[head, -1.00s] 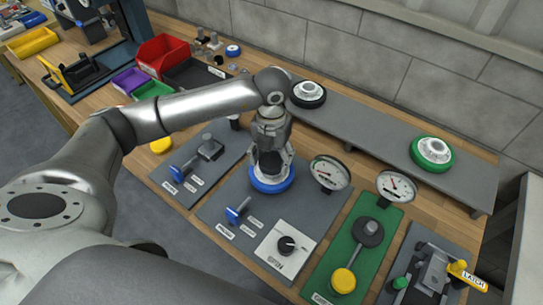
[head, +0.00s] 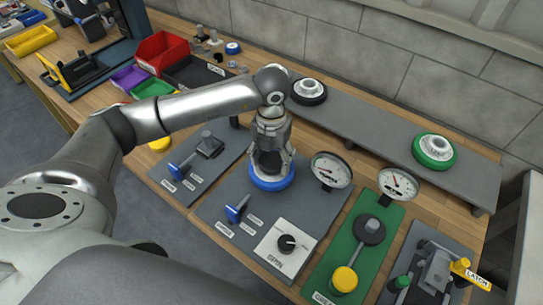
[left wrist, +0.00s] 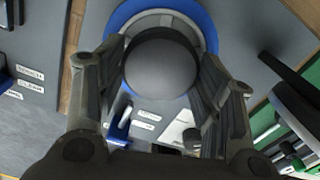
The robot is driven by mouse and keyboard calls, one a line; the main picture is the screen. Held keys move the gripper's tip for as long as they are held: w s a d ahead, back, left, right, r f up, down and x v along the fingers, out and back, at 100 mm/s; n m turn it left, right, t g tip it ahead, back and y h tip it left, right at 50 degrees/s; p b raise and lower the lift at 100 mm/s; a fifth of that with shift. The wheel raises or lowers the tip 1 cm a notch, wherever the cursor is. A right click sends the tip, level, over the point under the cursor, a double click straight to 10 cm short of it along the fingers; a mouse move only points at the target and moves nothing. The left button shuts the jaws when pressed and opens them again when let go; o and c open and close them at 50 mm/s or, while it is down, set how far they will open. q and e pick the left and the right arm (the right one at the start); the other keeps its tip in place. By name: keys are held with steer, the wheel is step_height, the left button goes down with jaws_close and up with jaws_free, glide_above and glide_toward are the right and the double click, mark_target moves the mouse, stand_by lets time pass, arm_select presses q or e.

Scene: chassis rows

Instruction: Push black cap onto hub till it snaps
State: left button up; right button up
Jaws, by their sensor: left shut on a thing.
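The black cap (left wrist: 162,68) is a smooth dark dome between the fingers of my left gripper in the left wrist view. My left gripper (head: 270,165) is shut on the cap and points down over the hub with the blue ring (head: 271,183). The blue ring also shows around the cap in the left wrist view (left wrist: 203,25). The cap (head: 268,162) is partly hidden by the fingers in the head view. It is at the hub's middle, but I cannot tell whether it is fully seated. My right gripper is not in view.
A dial gauge (head: 331,171) stands close right of the hub. A blue-handled lever (head: 237,209) and a white knob panel (head: 288,245) are in front. A grey shelf (head: 372,128) behind carries a black-ringed wheel (head: 309,91) and a green-ringed wheel (head: 434,150).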

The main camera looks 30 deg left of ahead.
arm_select(q)
steer(key=shift+f, duration=0.3)
stand_by(0.4)
steer(key=o, duration=1)
steer(key=shift+r, duration=0.1)
step_height(320, 180, up, 12)
steer(key=shift+f, duration=0.1)
